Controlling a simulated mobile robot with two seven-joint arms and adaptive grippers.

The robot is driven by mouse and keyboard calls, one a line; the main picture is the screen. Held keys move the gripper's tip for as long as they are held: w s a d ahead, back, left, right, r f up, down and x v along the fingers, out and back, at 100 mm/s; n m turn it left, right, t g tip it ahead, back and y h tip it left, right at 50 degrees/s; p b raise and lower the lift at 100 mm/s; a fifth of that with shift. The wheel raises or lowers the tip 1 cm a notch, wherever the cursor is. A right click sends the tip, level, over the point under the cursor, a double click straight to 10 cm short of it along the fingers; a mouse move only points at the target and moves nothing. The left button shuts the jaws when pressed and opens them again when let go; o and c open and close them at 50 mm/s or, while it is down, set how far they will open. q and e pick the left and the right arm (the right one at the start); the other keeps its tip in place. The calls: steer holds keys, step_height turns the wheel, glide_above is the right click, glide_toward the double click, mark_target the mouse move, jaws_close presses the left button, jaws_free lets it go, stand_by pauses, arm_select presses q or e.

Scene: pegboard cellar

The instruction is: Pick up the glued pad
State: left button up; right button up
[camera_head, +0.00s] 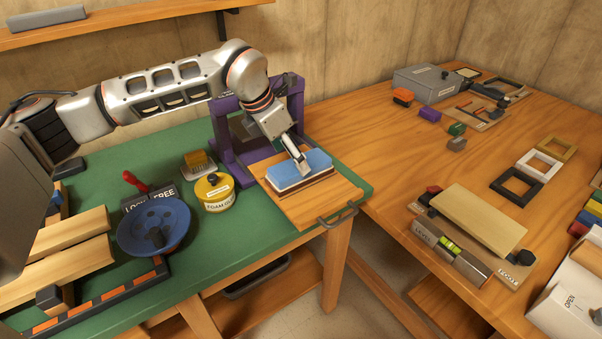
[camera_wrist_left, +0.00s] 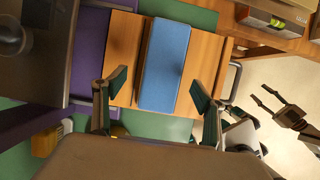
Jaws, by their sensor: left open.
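The blue pad (camera_head: 286,174) lies flat on a wooden board (camera_head: 336,205) at the right end of the green bench top. It has a pale layer and a dark brown layer beneath the blue. My left gripper (camera_head: 303,166) points down just over the pad. In the left wrist view, the pad (camera_wrist_left: 166,62) shows between the two spread fingers of the left gripper (camera_wrist_left: 160,88), with gaps on both sides. Whether the fingertips touch it is not clear. My right gripper (camera_wrist_left: 261,94) shows only in the left wrist view, with its fingers apart and empty, away from the pad.
A purple frame (camera_head: 222,140) stands right behind the board. A metal handle (camera_head: 338,217) sticks out at its front edge. A yellow tin (camera_head: 215,195), a brush (camera_head: 199,164) and a blue bowl (camera_head: 154,228) stand to the left. A wooden table (camera_head: 375,140) adjoins on the right.

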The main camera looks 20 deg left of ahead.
mark_target(296, 168)
arm_select(q)
steer(key=x, duration=0.5)
steer(key=shift+s+d+f+b, duration=0.1)
steer(key=shift+s+f+b, duration=0.1)
steer(key=shift+b, duration=0.15)
steer(key=shift+r, duration=0.15)
steer(key=c, duration=1.3)
